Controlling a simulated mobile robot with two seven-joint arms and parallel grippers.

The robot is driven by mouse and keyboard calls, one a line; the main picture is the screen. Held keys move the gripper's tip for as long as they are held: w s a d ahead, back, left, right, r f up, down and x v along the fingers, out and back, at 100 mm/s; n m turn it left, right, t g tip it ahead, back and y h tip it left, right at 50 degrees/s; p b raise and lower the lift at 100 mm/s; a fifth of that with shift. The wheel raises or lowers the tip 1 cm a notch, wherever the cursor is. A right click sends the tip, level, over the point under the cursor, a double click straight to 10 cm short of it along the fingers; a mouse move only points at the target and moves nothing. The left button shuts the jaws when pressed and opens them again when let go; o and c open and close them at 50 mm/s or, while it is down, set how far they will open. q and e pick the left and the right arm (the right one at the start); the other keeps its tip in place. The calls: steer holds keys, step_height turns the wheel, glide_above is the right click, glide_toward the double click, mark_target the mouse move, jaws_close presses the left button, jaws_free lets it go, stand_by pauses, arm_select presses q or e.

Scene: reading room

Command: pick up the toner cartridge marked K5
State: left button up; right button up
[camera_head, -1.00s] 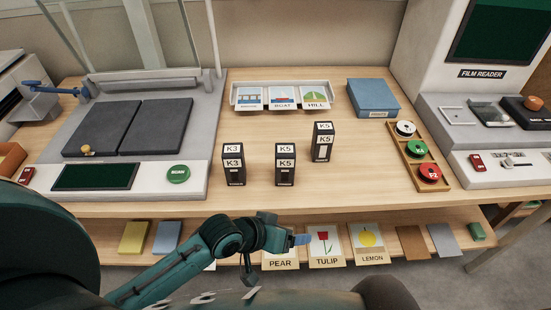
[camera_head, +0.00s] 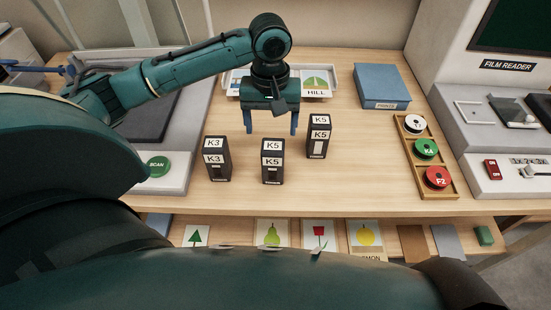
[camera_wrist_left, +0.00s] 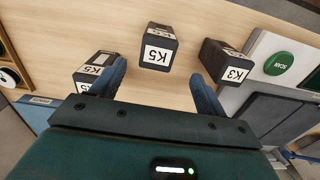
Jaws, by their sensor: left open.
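Three black toner cartridges with white labels stand upright on the wooden desk. One marked K5 (camera_head: 272,172) is in the middle, another marked K5 (camera_head: 317,146) is farther back to its right, and one marked K3 (camera_head: 217,171) is to its left. My left gripper (camera_head: 271,130) is open and empty, pointing down above the desk, behind the middle K5. In the left wrist view the middle K5 (camera_wrist_left: 158,58) lies ahead between the fingers, apart from them. The other K5 (camera_wrist_left: 93,74) is partly covered by one finger; the K3 (camera_wrist_left: 222,66) is at the right.
A blue box (camera_head: 382,84) and a wooden tray of round reels (camera_head: 445,188) stand to the right, beside the film reader (camera_head: 490,130). My left arm covers much of the scanner at left and part of the card tray (camera_head: 343,82) behind.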

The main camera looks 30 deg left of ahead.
mark_target(273, 146)
arm_select(q)
steer(key=f, duration=1)
steer(key=shift+d, duration=0.25)
steer(key=shift+r, duration=0.1)
steer(key=shift+c, duration=0.5)
